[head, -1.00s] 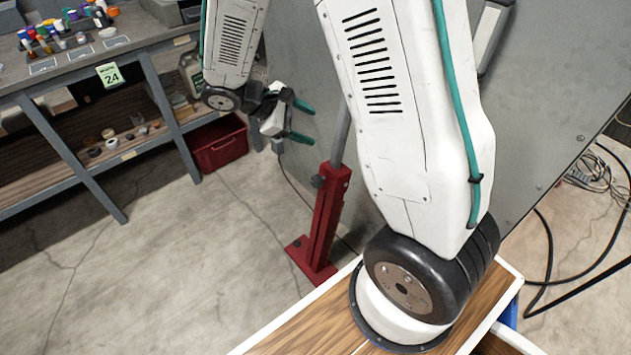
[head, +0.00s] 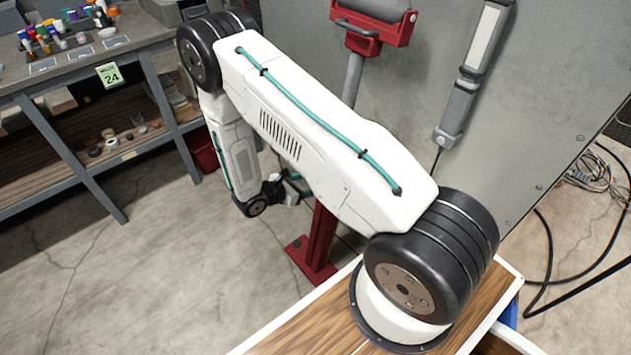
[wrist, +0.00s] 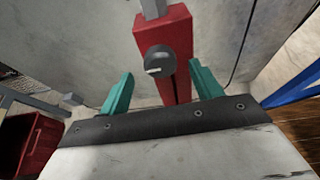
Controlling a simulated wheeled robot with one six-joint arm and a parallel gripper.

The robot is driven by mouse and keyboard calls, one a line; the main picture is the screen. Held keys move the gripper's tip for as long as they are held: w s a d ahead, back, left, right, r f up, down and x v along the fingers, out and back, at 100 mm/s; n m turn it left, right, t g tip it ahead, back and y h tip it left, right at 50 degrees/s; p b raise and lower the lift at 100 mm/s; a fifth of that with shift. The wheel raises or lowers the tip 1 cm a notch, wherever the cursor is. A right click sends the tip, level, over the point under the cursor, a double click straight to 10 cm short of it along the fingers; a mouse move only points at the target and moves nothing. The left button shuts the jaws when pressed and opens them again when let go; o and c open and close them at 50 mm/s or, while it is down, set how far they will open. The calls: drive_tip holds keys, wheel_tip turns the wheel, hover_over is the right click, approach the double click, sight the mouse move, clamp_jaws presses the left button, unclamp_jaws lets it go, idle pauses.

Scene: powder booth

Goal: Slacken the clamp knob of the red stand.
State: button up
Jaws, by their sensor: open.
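The red stand (head: 320,240) rises from the floor beside the grey panel, with a grey post and a red head (head: 375,28) at its top. My arm hides part of its column in the head view. In the wrist view the red column (wrist: 177,80) stands ahead, and the dark round clamp knob (wrist: 159,61) with a pale mark sits on its near face. My gripper (wrist: 164,85) is open, with one teal finger to each side of the knob in the picture. The fingers appear short of the knob and not touching it.
A red bin (head: 203,150) stands on the floor by the shelving bench (head: 85,85); it also shows in the wrist view (wrist: 27,140). The grey panel (head: 540,100) is close behind the stand. Black cables (head: 560,250) lie at the right. The floor at front left is clear.

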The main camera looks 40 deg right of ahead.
drive_tip(key=x, duration=0.5)
drive_tip(key=c, duration=1)
drive_tip(key=shift+o, duration=0.2)
